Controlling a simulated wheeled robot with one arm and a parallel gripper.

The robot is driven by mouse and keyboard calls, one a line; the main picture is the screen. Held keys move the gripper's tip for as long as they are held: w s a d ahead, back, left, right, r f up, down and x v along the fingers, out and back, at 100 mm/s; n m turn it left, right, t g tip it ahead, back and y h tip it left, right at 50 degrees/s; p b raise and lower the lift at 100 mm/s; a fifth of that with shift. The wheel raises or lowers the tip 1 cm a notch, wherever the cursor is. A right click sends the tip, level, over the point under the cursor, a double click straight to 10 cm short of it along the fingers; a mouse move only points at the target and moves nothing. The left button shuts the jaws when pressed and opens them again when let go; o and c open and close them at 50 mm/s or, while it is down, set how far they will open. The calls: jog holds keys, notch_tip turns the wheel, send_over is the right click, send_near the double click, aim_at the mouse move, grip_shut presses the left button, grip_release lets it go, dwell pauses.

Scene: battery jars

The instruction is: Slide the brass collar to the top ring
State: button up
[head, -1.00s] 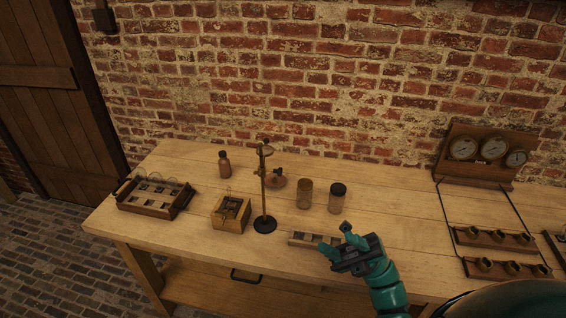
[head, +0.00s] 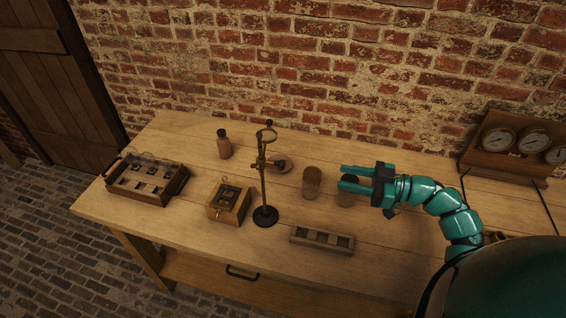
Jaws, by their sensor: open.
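A thin brass stand rod (head: 263,190) rises upright from a round black base (head: 265,217) on the workbench. A ring (head: 266,136) sits at its top. The brass collar (head: 262,164) seems to be the small fitting on the rod a little below the ring, with a short piece out to the right; its exact shape is too small to tell. My gripper (head: 343,177) is open and empty, to the right of the rod and apart from it. Its two teal fingers point left towards the rod.
A wooden box (head: 229,203) stands left of the rod, a slotted tray (head: 322,240) at front right. A gauge panel (head: 515,145) stands at right.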

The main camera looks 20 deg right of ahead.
aim_at(284, 165)
jog(key=p+x, duration=0.3)
jog(key=x, duration=1.4)
jog(key=shift+w+a+p, duration=0.1)
jog(key=shift+a+p, duration=0.1)
jog(key=shift+p, duration=0.2)
jog(key=shift+r, duration=0.1)
grip_shut()
